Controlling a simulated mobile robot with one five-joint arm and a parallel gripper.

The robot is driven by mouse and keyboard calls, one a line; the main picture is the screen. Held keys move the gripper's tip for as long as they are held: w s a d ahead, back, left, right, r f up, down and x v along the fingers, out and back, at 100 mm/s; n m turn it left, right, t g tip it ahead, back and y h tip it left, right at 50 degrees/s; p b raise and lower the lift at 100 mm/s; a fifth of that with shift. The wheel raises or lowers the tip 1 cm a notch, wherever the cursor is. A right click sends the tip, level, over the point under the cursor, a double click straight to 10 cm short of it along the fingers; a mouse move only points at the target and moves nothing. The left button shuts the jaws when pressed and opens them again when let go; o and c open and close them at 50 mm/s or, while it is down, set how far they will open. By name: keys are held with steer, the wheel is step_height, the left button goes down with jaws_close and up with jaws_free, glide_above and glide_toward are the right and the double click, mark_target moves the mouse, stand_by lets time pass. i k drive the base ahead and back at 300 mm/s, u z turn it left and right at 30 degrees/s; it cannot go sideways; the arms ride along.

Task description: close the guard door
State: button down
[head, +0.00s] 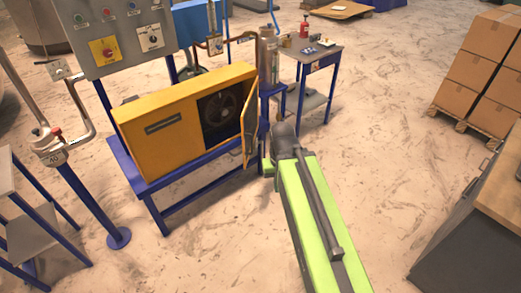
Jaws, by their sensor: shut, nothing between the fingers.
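The guard door (250,122) is a narrow-looking yellow panel at the right end of the yellow machine housing (165,125). It stands open, swung out from the front, and a dark round fan (220,110) shows in the uncovered opening. My green arm reaches up from the bottom of the picture. My gripper (267,167) is at its far end, small and partly hidden by the arm's grey joint. It is shut and empty, just right of the door's lower edge. I cannot tell whether it touches the door.
The housing sits on a blue frame (160,215). A grey control panel (122,38) stands behind it. A small table (318,56) with tools is behind the door. Stacked cartons (480,75) and a wood-topped bench (497,185) are at right. The floor between is clear.

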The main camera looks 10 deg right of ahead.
mark_target(245, 122)
steer(key=u, duration=0.45)
steer(key=i, duration=1.05)
steer(key=u, duration=0.7)
